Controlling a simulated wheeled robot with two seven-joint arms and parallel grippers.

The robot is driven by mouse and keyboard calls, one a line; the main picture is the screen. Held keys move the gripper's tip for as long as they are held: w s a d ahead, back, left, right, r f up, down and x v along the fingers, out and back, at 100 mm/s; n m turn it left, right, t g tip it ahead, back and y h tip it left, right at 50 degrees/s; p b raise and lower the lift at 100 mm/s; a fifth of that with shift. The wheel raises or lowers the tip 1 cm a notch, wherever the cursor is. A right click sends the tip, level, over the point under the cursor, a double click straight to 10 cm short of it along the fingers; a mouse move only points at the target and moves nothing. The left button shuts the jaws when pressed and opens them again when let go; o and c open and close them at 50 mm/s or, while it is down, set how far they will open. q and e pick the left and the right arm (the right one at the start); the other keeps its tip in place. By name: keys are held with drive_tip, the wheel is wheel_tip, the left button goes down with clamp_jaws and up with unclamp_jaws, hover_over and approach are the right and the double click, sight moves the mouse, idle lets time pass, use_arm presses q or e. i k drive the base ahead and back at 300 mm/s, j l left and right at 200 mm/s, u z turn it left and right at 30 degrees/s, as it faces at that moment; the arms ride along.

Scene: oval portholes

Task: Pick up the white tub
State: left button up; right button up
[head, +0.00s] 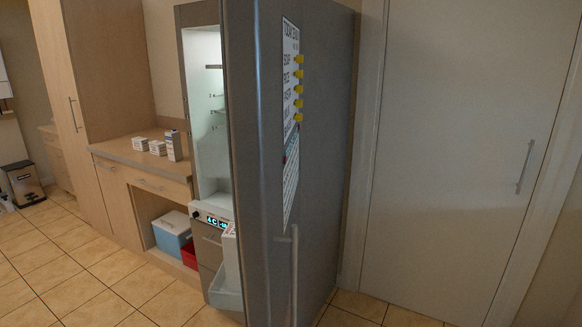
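I cannot pick out a white tub for certain. Two small low white containers with printed markings, a left one (140,144) and a right one (157,148), stand close together on the counter at the left of the head view. They are too small to tell whether either is a tub. Neither of my grippers is in view.
A taller white carton (173,146) stands beside them. The fridge (205,110) is open, its grey door (255,150) blocking the middle. A blue box with a white lid (172,234) and a red bin (190,254) sit under the counter (120,152).

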sight(158, 148)
drive_tip(key=i+j+u, duration=0.25)
drive_tip(key=i+j, duration=0.65)
drive_tip(key=j, duration=0.15)
drive_tip(key=i+j+u, duration=0.25)
drive_tip(key=i+j, duration=0.6)
drive_tip(key=i, duration=0.15)
drive_tip(key=z, duration=0.4)
drive_tip(key=i+j+z, duration=0.4)
drive_tip(key=j+z, duration=0.15)
drive_tip(key=i+j+z, duration=0.25)
drive_tip(key=j, duration=0.2)
drive_tip(key=k+l, duration=0.05)
drive_tip(key=k, duration=0.05)
